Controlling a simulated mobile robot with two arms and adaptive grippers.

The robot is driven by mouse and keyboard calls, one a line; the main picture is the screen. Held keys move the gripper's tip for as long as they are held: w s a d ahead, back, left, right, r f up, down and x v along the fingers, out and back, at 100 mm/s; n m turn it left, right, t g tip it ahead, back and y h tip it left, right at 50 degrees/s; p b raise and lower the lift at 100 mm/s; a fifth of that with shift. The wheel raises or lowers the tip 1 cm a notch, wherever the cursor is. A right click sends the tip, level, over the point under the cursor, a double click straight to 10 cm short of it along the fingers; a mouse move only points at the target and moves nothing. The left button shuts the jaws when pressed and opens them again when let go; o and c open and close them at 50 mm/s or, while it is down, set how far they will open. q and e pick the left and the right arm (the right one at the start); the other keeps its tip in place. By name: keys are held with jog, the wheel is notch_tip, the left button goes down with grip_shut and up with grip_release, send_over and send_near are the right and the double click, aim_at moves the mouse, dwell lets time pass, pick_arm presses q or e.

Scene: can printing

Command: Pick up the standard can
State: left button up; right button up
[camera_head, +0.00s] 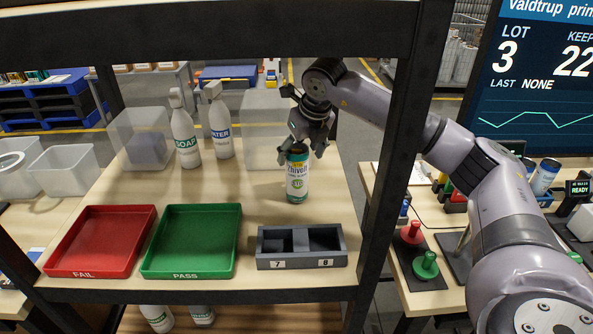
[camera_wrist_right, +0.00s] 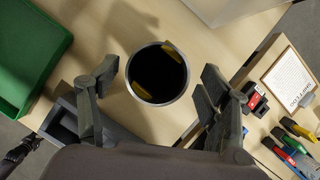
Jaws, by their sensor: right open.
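The standard can (camera_head: 297,182), white and green with a dark top, stands upright on the wooden shelf behind the grey holder. My right gripper (camera_head: 301,147) is above it, pointing down, with its fingers spread around the can's top. In the right wrist view the can (camera_wrist_right: 157,95) shows from above as a dark round opening with a grey rim. The open fingers of the right gripper (camera_wrist_right: 159,72) are on either side, with gaps between them and the rim.
A red FAIL tray (camera_head: 100,240), a green PASS tray (camera_head: 192,240) and a grey two-slot holder (camera_head: 301,262) line the shelf front. Soap (camera_head: 186,140) and water (camera_head: 221,130) bottles and clear bins stand behind. A dark frame post (camera_head: 397,150) is right of the can.

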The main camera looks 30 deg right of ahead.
jog(key=shift+w+a+f+p, duration=0.1)
jog(key=shift+w+f+p, duration=0.1)
jog(key=shift+f+p, duration=0.15)
jog(key=p+x, duration=0.2)
jog(key=x, duration=0.1)
jog(key=shift+w+f, duration=0.15)
jog(key=shift+f, duration=0.15)
jog(key=shift+w+a+f, duration=0.1)
jog(key=shift+f, duration=0.3)
jog(key=shift+r, duration=0.1)
jog(key=c, duration=0.9)
